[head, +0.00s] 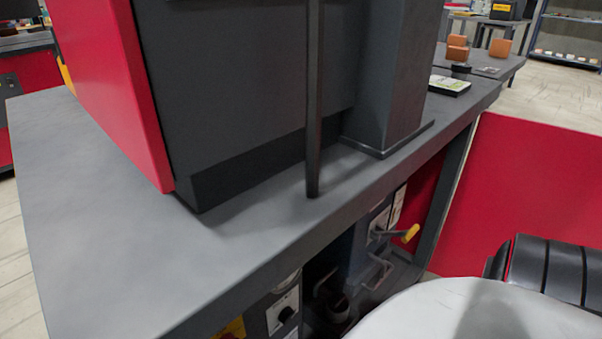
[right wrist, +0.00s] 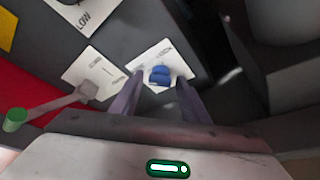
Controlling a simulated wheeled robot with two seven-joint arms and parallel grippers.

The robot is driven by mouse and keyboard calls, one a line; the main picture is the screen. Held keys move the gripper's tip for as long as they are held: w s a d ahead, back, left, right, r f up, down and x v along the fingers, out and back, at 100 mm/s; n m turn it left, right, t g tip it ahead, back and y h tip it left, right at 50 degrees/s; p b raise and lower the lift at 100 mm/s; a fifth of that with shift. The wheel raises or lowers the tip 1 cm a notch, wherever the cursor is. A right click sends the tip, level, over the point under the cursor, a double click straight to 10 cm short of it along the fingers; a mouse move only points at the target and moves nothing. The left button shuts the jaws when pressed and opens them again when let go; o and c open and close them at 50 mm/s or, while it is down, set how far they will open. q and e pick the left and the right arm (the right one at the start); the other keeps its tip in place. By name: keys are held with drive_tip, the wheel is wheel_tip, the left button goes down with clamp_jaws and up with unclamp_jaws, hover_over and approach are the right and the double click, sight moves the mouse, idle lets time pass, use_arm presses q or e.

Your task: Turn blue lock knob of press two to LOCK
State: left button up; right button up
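The blue lock knob (right wrist: 159,74) sits on a white label plate (right wrist: 150,60) in the right wrist view. The small print on the plate is too blurred to read. My right gripper (right wrist: 160,86) is open, and its two dark fingers reach toward the knob, one on each side of it. I cannot tell whether either finger touches the knob. The blue knob and my right gripper cannot be made out in the head view. My left gripper is in neither view.
A lever with a green end (right wrist: 15,120) stands left of the knob, beside a second white plate (right wrist: 93,78). In the head view, a grey bench (head: 100,200) carries a dark machine (head: 230,90). A yellow-handled crank (head: 408,233) and a black knob (head: 286,314) sit beneath the bench top.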

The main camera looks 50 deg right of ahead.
drive_tip(key=c, duration=0.8)
drive_tip(key=shift+f+m+t+y, duration=0.15)
drive_tip(key=shift+m+t+y, duration=0.25)
drive_tip(key=shift+m, duration=0.7)
drive_tip(key=o, duration=1.1)
drive_tip(key=shift+d, duration=0.1)
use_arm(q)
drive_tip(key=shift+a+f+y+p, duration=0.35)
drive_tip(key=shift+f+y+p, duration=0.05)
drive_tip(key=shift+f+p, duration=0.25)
use_arm(e)
drive_tip(key=v, duration=1)
drive_tip(key=shift+s+d, duration=0.1)
drive_tip(key=shift+s, duration=0.05)
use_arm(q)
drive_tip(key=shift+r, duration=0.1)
